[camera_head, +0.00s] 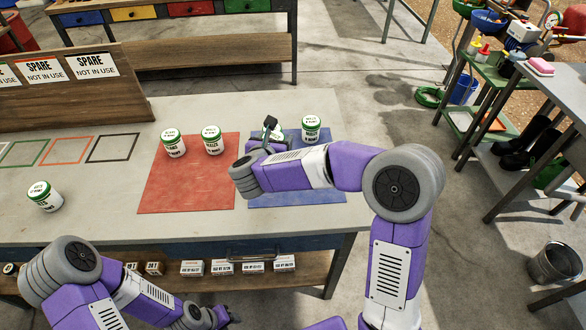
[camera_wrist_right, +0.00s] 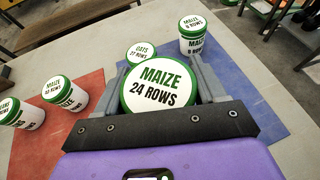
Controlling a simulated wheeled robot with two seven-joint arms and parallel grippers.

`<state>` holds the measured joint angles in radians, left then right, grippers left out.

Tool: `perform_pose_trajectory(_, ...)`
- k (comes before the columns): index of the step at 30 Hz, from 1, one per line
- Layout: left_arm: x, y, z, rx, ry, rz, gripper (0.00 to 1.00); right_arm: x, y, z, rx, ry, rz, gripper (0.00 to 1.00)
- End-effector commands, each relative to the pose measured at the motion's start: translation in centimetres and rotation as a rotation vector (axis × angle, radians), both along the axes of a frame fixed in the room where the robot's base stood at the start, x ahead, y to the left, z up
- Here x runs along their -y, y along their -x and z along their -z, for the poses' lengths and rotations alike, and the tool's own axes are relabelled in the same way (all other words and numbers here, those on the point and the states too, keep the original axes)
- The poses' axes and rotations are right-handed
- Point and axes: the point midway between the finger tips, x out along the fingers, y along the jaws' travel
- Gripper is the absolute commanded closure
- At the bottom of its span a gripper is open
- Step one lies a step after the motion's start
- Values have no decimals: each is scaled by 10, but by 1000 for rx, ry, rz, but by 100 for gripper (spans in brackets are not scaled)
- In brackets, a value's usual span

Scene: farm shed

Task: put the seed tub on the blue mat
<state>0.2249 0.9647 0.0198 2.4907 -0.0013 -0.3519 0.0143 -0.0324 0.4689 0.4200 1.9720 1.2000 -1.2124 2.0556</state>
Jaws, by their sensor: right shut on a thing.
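My right gripper (camera_head: 268,138) is over the blue mat (camera_head: 322,192). In the right wrist view the gripper (camera_wrist_right: 162,80) is shut on a white seed tub (camera_wrist_right: 158,92) with a green rim, labelled "MAIZE 24 ROWS". My wrist mostly hides this tub in the head view. I cannot tell whether it touches the mat. A "MAIZE" tub (camera_head: 311,127) stands upright at the mat's far right. An "OATS 27 ROWS" tub (camera_wrist_right: 141,51) stands just beyond the held one. My left gripper (camera_head: 222,316) is low at the bottom edge, its jaws unclear.
Two tubs (camera_head: 173,142) (camera_head: 212,139) stand on the red mat (camera_head: 185,198), left of the blue one. Another tub (camera_head: 44,195) stands at the table's left, near empty coloured outlines (camera_head: 68,150). A wooden board (camera_head: 95,95) marked "SPARE" closes the back left. The blue mat's near part is clear.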

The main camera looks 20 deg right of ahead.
Motion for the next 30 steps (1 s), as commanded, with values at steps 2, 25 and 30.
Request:
perform_pose_trajectory(2,0,0,6,0,0,0,57,-5,2,-4,5,-1,26,65)
perform_pose_trajectory(25,0,0,38,0,0,0,57,-6,5,91,-3,0,49,65)
perform_pose_trajectory(30,0,0,38,0,0,0,57,-7,5,93,1,0,48,65)
